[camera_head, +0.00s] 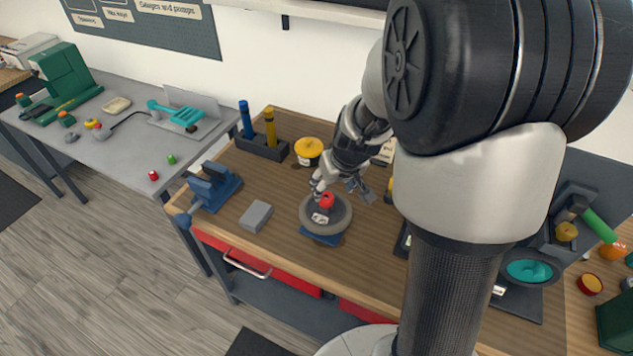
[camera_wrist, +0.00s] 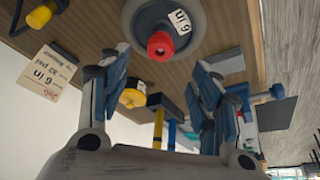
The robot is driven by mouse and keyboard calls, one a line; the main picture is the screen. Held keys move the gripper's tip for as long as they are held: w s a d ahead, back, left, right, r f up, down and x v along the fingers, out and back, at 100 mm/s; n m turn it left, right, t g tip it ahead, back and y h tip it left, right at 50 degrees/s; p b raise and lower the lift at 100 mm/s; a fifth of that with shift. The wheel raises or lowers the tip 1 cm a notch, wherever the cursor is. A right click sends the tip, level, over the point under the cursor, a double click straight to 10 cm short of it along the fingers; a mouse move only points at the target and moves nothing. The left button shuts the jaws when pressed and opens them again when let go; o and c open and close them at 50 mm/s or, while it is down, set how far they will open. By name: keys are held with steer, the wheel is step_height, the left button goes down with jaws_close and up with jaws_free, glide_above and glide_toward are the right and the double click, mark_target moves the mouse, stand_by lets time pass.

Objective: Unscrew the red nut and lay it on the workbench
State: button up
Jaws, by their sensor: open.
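The red nut (camera_head: 327,199) sits at the centre of a grey disc (camera_head: 343,221) with a "6 in" label, on a blue base on the wooden workbench (camera_head: 285,262). In the wrist view the nut lies beyond the gap between the fingertips of my gripper (camera_wrist: 161,62), apart from both.
A grey block (camera_head: 256,216) and a blue vise (camera_head: 213,188) stand left of the disc. Behind are a yellow-topped container (camera_head: 308,149) and a dark holder with blue and yellow cylinders (camera_head: 262,147). Bare wood lies in front of the disc.

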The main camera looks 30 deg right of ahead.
mark_target(325, 198)
steer(key=b+x, duration=0.2)
steer(key=x, duration=0.6)
steer(key=shift+w+f, duration=0.1)
steer(key=shift+f, duration=0.1)
steer(key=shift+c, duration=0.4)
steer(key=c, duration=1.1)
steer(key=shift+o, duration=0.2)
steer(key=shift+b, duration=0.55)
steer(key=shift+n+y+b, duration=0.6)
steer(key=shift+n+b, duration=0.8)
steer(key=shift+b, duration=1.95)
steer(key=shift+n+y+b, duration=0.5)
steer(key=shift+n+b, duration=0.8)
steer(key=shift+b, duration=0.6)
